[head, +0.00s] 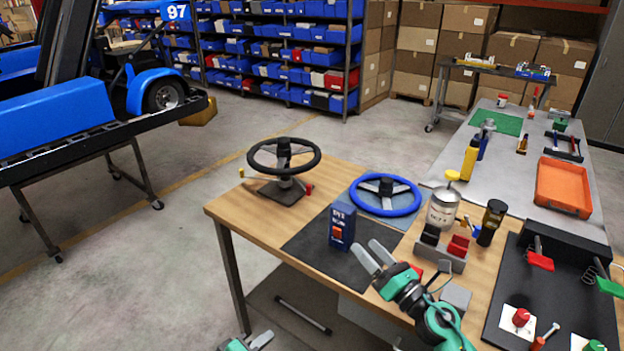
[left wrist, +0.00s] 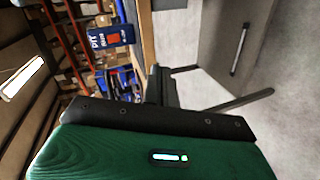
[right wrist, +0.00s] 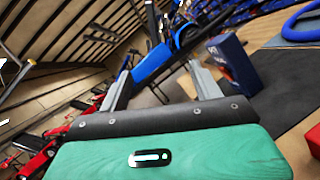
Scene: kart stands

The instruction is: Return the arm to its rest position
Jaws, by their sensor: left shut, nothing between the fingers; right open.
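My left gripper (head: 264,338) shows at the bottom edge of the head view, low in front of the wooden table (head: 228,211). Its fingers are shut with nothing between them; most of the left arm is out of the picture. In the left wrist view the shut fingers (left wrist: 158,84) point toward the table edge. My right gripper (head: 366,251) is above the dark mat (head: 305,248), to the right of the blue box (head: 342,226). Its fingers are apart and empty, also in the right wrist view (right wrist: 162,85).
A steering wheel on a stand (head: 283,168) and a blue steering wheel (head: 385,195) are on the table. A silver can (head: 443,207), a grey holder (head: 438,252) and a black panel (head: 560,300) are to the right. Open floor (head: 130,245) lies left of the table.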

